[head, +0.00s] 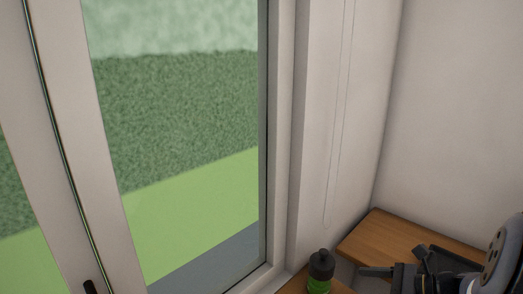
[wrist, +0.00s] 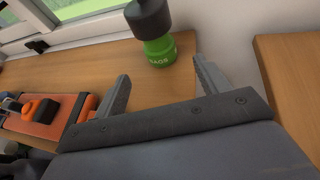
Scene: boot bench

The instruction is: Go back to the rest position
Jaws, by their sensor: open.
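My gripper (wrist: 160,85) is open in the wrist view, its two grey fingers spread apart over a wooden surface (wrist: 95,65). Nothing is between the fingers. A green bottle (wrist: 160,50) with a dark cap stands beyond the fingertips, apart from them. In the head view my gripper (head: 390,268) shows at the lower right, and the bottle (head: 320,268) stands to its left near the window, its base cut off by the frame.
An orange and black object (wrist: 45,115) lies on the wood left of my gripper. A second wooden surface (wrist: 290,80) lies to the right, across a gap. A window frame (head: 280,130) and white walls (head: 450,110) bound the space.

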